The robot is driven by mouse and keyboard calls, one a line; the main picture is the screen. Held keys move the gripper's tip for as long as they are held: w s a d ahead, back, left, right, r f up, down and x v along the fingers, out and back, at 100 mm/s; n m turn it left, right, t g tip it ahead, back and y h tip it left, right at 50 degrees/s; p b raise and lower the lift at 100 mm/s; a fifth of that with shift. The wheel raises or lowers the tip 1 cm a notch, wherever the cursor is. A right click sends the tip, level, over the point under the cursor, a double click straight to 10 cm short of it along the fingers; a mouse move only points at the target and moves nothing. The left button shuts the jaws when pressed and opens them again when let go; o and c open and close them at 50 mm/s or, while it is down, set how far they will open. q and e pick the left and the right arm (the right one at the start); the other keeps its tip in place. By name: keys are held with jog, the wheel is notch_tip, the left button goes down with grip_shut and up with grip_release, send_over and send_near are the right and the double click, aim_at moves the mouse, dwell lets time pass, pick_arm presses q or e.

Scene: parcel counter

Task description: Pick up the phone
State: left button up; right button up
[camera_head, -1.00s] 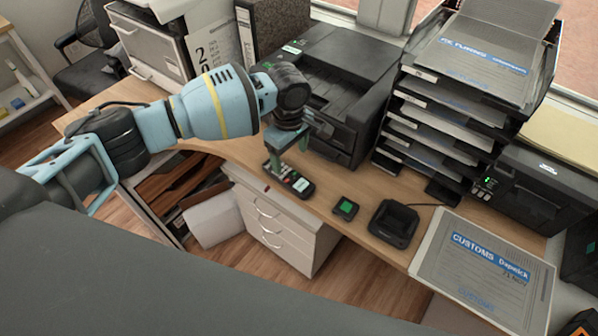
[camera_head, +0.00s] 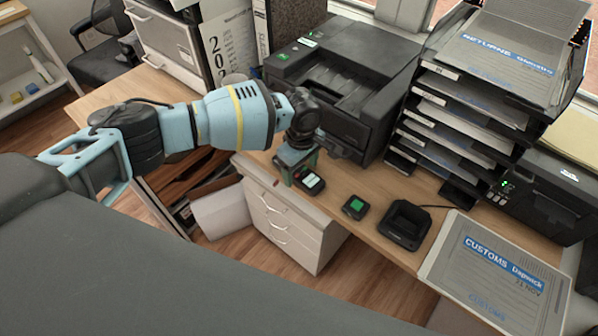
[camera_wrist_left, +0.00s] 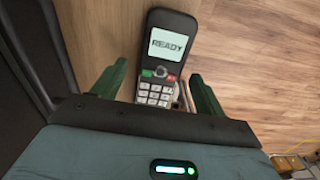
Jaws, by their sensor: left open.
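The phone (camera_head: 311,182) is a dark handset with a lit screen, lying on the wooden counter near its front edge. In the left wrist view the phone (camera_wrist_left: 168,50) shows its READY screen and keypad; its lower end is hidden behind my gripper body. My left gripper (camera_head: 297,172) is over the near end of the phone. In the wrist view its green fingers (camera_wrist_left: 158,85) are open, one on each side of the phone, with gaps showing. My right gripper is not in view.
A small device with a green screen (camera_head: 355,207) and a black cradle (camera_head: 406,225) stand right of the phone. A printer (camera_head: 345,85) is behind, and a tray stack (camera_head: 465,110) is at right. A CUSTOMS clipboard (camera_head: 450,280) lies at the front right.

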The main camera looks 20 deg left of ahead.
aim_at(301, 172)
pick_arm(q)
jog(key=shift+f, duration=0.2)
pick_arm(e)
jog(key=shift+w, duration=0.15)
pick_arm(q)
jog(key=c, duration=1.2)
jog(key=shift+o, duration=0.2)
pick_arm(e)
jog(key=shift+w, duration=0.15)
pick_arm(q)
jog(key=shift+r, duration=0.1)
